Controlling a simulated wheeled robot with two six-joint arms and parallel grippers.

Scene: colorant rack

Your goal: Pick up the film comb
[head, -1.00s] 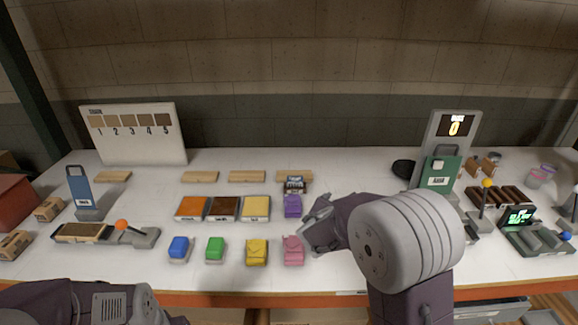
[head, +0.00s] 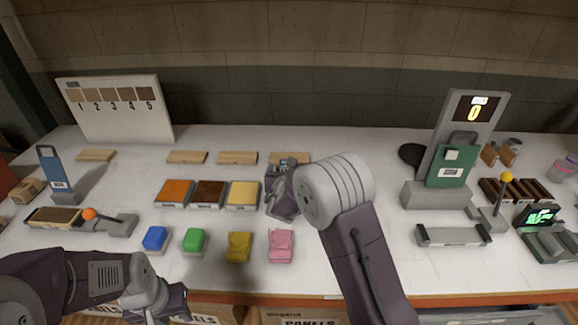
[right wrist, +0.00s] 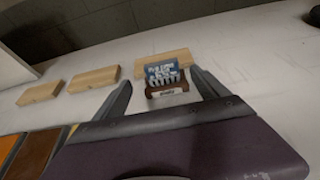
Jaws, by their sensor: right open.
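The film comb (right wrist: 164,72) looks like a blue piece with white lettering and pale teeth. It stands in a small brown holder (right wrist: 168,90) with a white label. My right gripper (right wrist: 161,82) is open, with one finger on each side of the comb in the right wrist view; it does not visibly touch it. In the head view my right gripper (head: 279,182) is over the table in front of the comb's place and largely hides it. My left gripper (head: 172,303) is low at the table's front left; its fingers are not clear.
A wooden block (right wrist: 165,59) lies just behind the comb, with others to its left. Orange (head: 175,193), brown (head: 209,194) and yellow (head: 243,195) tiles lie left of my right gripper. A pink piece (head: 281,246) is nearer the front edge. A green-fronted stand (head: 450,165) is at right.

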